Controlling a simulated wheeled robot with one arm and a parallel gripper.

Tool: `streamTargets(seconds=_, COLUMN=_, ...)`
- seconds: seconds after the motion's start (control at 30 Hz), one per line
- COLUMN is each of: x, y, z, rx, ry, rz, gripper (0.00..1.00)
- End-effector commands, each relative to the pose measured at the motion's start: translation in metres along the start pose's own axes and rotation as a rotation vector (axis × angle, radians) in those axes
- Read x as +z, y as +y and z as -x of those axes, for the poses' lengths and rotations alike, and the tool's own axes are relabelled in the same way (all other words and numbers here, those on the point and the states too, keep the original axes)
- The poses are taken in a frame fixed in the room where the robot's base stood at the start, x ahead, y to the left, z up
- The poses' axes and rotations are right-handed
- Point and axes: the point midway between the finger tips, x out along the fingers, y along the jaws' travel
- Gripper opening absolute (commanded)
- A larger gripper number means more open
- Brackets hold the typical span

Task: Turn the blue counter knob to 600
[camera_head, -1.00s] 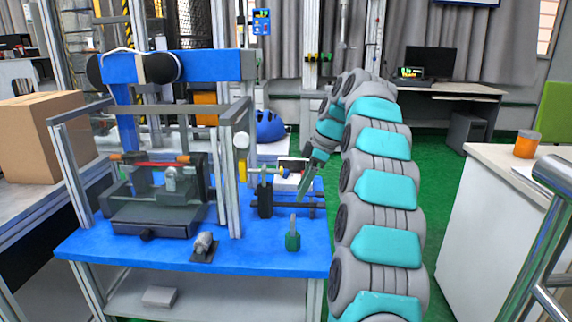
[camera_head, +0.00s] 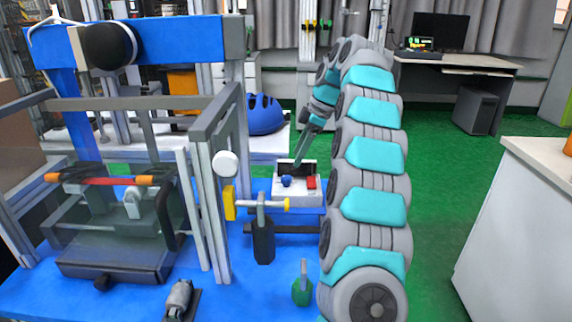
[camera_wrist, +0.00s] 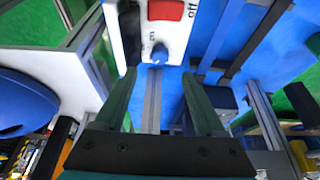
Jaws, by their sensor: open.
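The blue counter knob (camera_head: 286,181) sits on the front of a white counter box (camera_head: 284,193) at the back of the blue table. It also shows in the wrist view (camera_wrist: 160,54), below a red switch (camera_wrist: 165,10). My gripper (camera_wrist: 159,77) is open and empty; its two green fingers point toward the knob, one on each side of its line, and seem short of it. In the head view my gripper (camera_head: 300,160) is by the box's upper edge. The box's display is too small and dark to read.
A metal frame tower (camera_head: 215,190) stands left of the box. A blue helmet (camera_head: 264,114) lies behind.

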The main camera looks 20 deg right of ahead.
Motion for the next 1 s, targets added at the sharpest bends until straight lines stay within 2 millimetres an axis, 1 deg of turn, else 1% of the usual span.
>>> streamTargets(seconds=0.17, x=0.000, y=0.000, z=-0.013, rx=-0.001, ry=0.001, rz=0.002, gripper=0.72)
streamTargets(seconds=0.27, x=0.000, y=0.000, z=-0.025, rx=-0.002, ry=0.002, rz=0.003, gripper=0.72)
streamTargets(seconds=0.5, x=0.000, y=-0.001, z=-0.061, rx=-0.003, ry=0.001, rz=0.003, gripper=0.72)
streamTargets(seconds=0.53, x=0.000, y=-0.001, z=-0.058, rx=-0.004, ry=0.000, rz=0.000, gripper=0.72)
streamTargets(seconds=0.73, x=0.000, y=-0.001, z=-0.072, rx=-0.004, ry=0.000, rz=0.000, gripper=0.72)
streamTargets(seconds=1.0, x=0.000, y=-0.001, z=-0.078, rx=-0.002, ry=-0.001, rz=0.000, gripper=0.72)
